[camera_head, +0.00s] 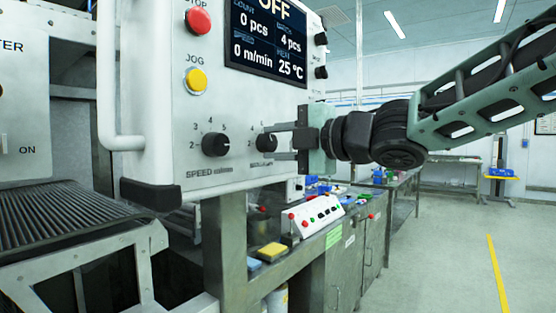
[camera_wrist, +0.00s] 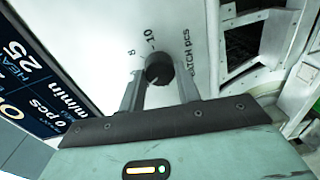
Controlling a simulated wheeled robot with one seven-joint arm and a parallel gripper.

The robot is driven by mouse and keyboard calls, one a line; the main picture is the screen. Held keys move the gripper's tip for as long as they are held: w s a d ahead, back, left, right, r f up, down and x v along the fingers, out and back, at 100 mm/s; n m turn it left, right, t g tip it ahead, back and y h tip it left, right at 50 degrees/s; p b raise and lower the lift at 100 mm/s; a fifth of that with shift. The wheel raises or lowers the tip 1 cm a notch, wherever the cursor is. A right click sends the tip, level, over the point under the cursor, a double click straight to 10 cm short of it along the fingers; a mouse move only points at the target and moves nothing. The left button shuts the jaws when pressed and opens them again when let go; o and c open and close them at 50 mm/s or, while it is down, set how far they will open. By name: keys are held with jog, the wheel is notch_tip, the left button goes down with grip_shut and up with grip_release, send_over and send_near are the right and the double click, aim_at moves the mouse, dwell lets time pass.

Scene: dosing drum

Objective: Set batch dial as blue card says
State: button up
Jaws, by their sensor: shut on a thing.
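The batch dial (camera_head: 266,142) is a black knob on the white control panel (camera_head: 165,170), right of the speed dial (camera_head: 216,144). In the wrist view the batch dial (camera_wrist: 158,70) sits between my fingers, with "8", "10" and "BATCH pcs" printed around it. My gripper (camera_head: 284,142) reaches in from the right and is shut on the batch dial; it also shows in the wrist view (camera_wrist: 160,82). The pointer setting is hard to make out. The display (camera_head: 268,38) reads OFF, 0 pcs, 4 pcs, 0 m/min, 25 °C. No blue card can be made out.
A red STOP button (camera_head: 198,21) and a yellow JOG button (camera_head: 196,81) are on the panel's left. A white handle (camera_head: 107,80) runs down its left edge. A bench with a smaller switch box (camera_head: 312,214) stands below. The floor at right is clear.

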jog(key=shift+f+n+b, duration=0.15)
jog(key=shift+n+b, duration=0.85)
jog(key=shift+n, duration=0.2)
jog(key=o, duration=1)
jog(key=p+v, duration=1)
jog(key=v, duration=0.7)
jog(key=shift+s, duration=0.25)
jog(key=shift+d, duration=0.1)
